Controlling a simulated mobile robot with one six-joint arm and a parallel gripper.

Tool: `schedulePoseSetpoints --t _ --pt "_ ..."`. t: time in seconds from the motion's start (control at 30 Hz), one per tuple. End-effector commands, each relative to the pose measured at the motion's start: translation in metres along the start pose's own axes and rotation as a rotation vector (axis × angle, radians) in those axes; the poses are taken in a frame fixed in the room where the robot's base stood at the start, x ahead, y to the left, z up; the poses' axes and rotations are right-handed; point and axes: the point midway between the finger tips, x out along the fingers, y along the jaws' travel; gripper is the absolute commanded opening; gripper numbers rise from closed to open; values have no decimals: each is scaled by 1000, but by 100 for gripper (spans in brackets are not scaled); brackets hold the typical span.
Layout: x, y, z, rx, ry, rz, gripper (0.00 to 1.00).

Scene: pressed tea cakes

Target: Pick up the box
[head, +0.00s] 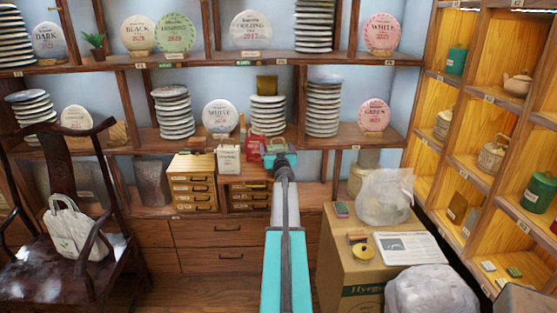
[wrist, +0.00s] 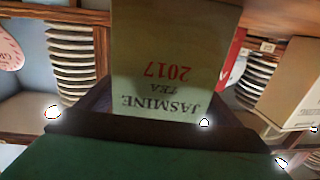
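A pale box (wrist: 172,58) printed "JASMINE TEA 2017" fills the upper middle of the wrist view, upside down there and very near my gripper (wrist: 160,118). Dark parts of my gripper lie along the box's edge and at both its sides. I cannot tell whether they touch it. In the head view my gripper (head: 280,158) is at the middle shelving, in front of the small boxes, and hides most of what is behind it. A white box (head: 228,159) and a red box (head: 252,149) stand to its left.
Stacks of wrapped tea cakes (head: 323,108) and upright round cakes (head: 221,116) fill the shelves behind. Small drawers (head: 193,183) stand to the left. A cardboard box (head: 350,262) with a plastic bag (head: 384,196) on it is at right. A wooden chair (head: 70,262) is at left.

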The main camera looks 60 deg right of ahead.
Motion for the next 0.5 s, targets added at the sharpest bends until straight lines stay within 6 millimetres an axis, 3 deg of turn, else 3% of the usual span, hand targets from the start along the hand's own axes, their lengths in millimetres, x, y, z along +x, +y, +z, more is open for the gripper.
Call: schedulePoseSetpoints --t 0.03,0.23,0.5 --pt "0 0 0 0 0 0 77" --pt "0 0 0 0 0 0 45" --pt "0 0 -1 0 0 0 45"
